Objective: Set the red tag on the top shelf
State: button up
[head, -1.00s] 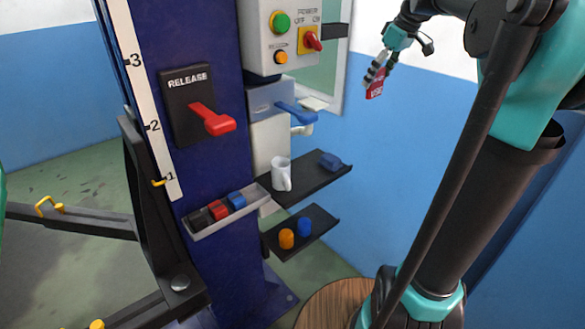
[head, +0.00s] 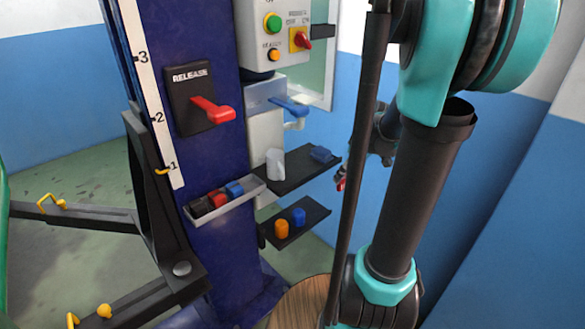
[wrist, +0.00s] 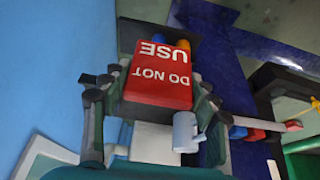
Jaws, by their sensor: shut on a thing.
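My gripper (head: 344,178) is shut on the red tag (head: 340,185), which shows only as a small red patch beside my arm in the head view. In the wrist view the tag (wrist: 158,75) faces the camera, its white "DO NOT USE" lettering upside down, between the fingers of my gripper (wrist: 152,92). The top shelf (head: 298,173) is a dark ledge on the blue column. The tag is just right of and a little below its right end in the head view. In the wrist view the tag and gripper hide most of this shelf.
The lower shelf (head: 300,228) holds orange and blue cylinders. A grey tray (head: 250,192) and blue lever (head: 290,106) are close by.

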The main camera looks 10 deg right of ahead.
jog(key=w+a, duration=0.3)
jog(key=w, duration=0.1)
jog(key=w+a, duration=0.3)
jog(key=w, duration=0.1)
jog(key=w+a, duration=0.2)
jog(key=w, duration=0.1)
jog(key=shift+w+a+f, duration=0.1)
jog(key=shift+w+a, duration=1.1)
jog(key=shift+w, duration=0.25)
jog(key=shift+x, duration=0.8)
jog(key=shift+d+f, duration=0.1)
jog(key=o, duration=1.1)
jog(key=shift+o, duration=0.2)
jog(key=shift+s, duration=0.1)
